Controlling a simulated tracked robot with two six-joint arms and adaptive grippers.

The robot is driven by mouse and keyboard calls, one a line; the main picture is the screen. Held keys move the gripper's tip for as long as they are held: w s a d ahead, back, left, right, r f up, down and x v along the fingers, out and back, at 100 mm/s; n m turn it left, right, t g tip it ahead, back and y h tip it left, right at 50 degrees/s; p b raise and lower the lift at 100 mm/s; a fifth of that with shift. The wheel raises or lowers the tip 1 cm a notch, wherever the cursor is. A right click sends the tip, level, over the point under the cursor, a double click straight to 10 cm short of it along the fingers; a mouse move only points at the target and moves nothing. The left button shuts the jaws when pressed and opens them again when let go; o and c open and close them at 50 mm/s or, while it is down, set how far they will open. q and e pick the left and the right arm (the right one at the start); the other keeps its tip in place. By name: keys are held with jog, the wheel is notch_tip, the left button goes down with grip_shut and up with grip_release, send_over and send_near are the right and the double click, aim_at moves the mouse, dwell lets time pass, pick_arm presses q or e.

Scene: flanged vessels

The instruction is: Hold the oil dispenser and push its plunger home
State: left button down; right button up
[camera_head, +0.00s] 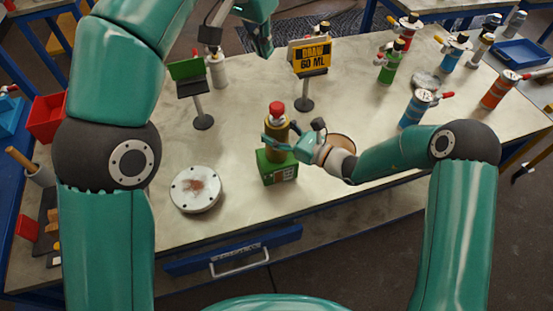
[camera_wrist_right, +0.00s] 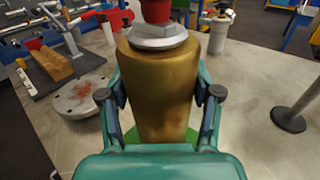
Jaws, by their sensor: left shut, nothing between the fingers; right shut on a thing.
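The oil dispenser (camera_head: 275,131) is a gold-brown cylinder with a red plunger knob (camera_head: 277,107) on top. It stands upright at a green box (camera_head: 278,169) near the table's front edge. My right gripper (camera_head: 283,146) is shut around its body from the right. The right wrist view shows the gold body (camera_wrist_right: 160,90) between both fingers, with a grey collar (camera_wrist_right: 157,38) and the red knob (camera_wrist_right: 155,10), cut off by the top edge. My left gripper (camera_head: 263,50) is shut and empty, high above the back of the table, apart from the dispenser.
A yellow sign reading "DRAW 60 ML" (camera_head: 313,57) stands behind the dispenser. A green panel on a post (camera_head: 187,69), a white vessel (camera_head: 217,70) and a round flanged disc (camera_head: 195,189) are to the left. Several coloured vessels, including a blue one (camera_head: 415,107), stand right.

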jog(key=o, duration=1.6)
